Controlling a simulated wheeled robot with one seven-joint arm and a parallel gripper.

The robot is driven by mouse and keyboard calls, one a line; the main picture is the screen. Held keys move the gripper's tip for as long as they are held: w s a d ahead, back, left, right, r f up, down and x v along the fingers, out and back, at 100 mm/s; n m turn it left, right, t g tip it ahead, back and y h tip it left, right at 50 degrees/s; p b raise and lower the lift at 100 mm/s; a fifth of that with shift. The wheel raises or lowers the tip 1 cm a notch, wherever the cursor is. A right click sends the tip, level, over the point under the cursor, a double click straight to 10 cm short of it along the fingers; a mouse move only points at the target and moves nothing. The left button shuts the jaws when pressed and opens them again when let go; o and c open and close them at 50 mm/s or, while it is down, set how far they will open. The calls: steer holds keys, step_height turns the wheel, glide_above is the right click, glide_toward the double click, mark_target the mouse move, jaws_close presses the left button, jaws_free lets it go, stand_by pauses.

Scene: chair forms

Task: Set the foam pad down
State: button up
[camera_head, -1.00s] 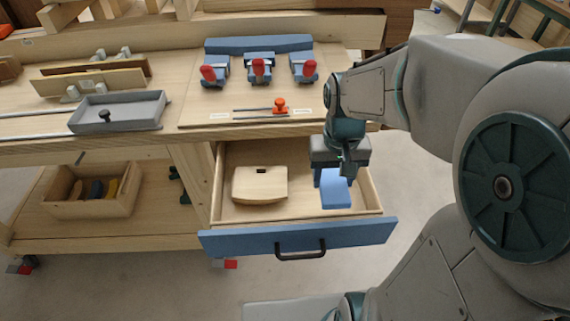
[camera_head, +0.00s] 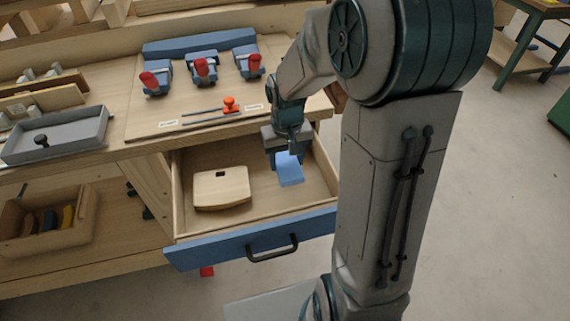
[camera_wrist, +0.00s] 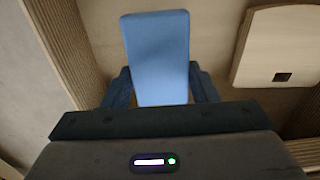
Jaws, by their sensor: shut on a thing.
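The foam pad (camera_head: 290,170) is a flat light-blue block. My gripper (camera_head: 287,152) is shut on it, inside the open drawer (camera_head: 250,242) of the workbench. In the wrist view the foam pad (camera_wrist: 158,60) stands out from between the two dark fingers (camera_wrist: 160,92). The pad looks tilted, with its lower end toward the drawer front. I cannot tell whether it touches the drawer floor.
A pale wooden panel (camera_head: 222,188) with a small dark slot lies in the drawer, left of the pad. Drawer walls close in on the right. Red-handled clamps (camera_head: 205,70) and a grey tray (camera_head: 55,136) stand on the bench top above.

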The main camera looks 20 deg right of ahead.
mark_target(286, 168)
steer(key=shift+w+f, duration=0.35)
steer(key=shift+w, duration=0.1)
steer(key=shift+f, duration=1.95)
steer(key=shift+f, duration=0.15)
steer(key=o, duration=0.9)
steer(key=shift+o, duration=0.2)
